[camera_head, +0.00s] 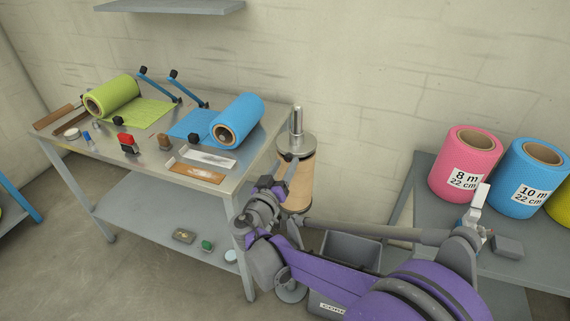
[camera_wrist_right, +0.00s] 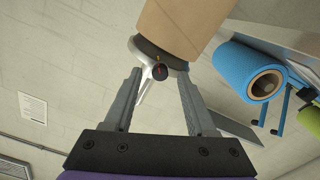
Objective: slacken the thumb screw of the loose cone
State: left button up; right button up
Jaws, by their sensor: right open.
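The loose cone (camera_head: 296,144) is a grey metal disc with an upright shaft, on top of a brown cardboard core (camera_head: 296,185) on a stand beside the table. In the right wrist view the cone (camera_wrist_right: 142,47) sits against the end of the core (camera_wrist_right: 185,25). Its thumb screw (camera_wrist_right: 160,72) is a small dark knob with a red and yellow mark. My right gripper (camera_wrist_right: 159,75) is open, one finger on each side of the knob; I cannot tell whether either touches it. My left gripper is out of view.
The steel table (camera_head: 150,150) holds a green roll (camera_head: 112,95), a blue roll (camera_head: 238,120) and small tools. Pink (camera_head: 465,150) and blue (camera_head: 535,165) rolls stand on a grey table at right. A grey bin (camera_head: 350,250) stands behind my right arm.

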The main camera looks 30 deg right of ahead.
jog(key=shift+w+d, duration=0.35)
jog(key=shift+d, duration=0.1)
grip_shut()
